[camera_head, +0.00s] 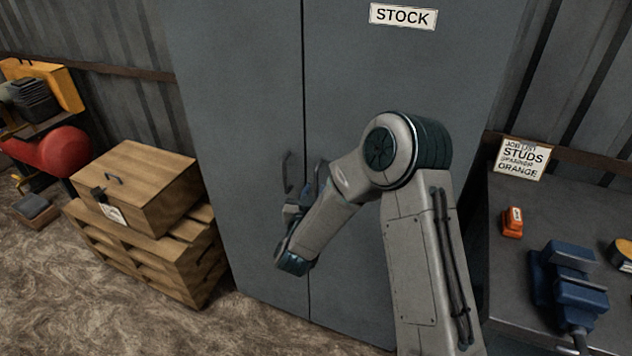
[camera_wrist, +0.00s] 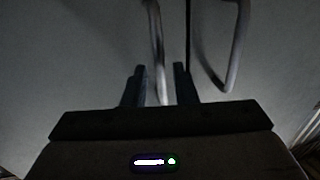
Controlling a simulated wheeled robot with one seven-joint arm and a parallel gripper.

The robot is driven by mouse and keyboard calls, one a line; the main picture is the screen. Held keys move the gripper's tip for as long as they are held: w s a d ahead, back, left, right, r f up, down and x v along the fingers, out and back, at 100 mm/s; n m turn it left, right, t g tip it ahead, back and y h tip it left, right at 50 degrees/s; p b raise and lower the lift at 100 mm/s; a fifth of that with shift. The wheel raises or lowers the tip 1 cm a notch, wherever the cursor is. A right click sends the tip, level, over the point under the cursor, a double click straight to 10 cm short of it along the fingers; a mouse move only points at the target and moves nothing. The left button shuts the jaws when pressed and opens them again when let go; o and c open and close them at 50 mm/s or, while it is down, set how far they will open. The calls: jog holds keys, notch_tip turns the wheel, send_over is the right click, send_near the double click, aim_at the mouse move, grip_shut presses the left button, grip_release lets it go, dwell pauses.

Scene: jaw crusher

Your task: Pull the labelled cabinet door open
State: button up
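The grey cabinet's right door (camera_head: 400,75) carries a white STOCK label (camera_head: 403,16) and appears shut, in line with the left door (camera_head: 240,90). A dark centre seam divides them. In the wrist view, one bar handle (camera_wrist: 155,45) runs between the two open fingers of my gripper (camera_wrist: 158,83), with gaps on both sides. The other handle (camera_wrist: 236,55) is to the right, outside the fingers.
A wooden box (camera_head: 135,185) on a pallet (camera_head: 185,255) stands left of the cabinet. A workbench (camera_head: 520,265) with a blue vise (camera_head: 568,285) and orange item (camera_head: 512,222) is at right, close to my arm. Brown floor (camera_head: 130,310) is open at front left.

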jog(key=shift+w+d, duration=0.15)
jog(key=shift+w, duration=0.6)
jog(key=shift+w+d, duration=0.1)
jog(key=shift+w, duration=0.6)
grip_shut()
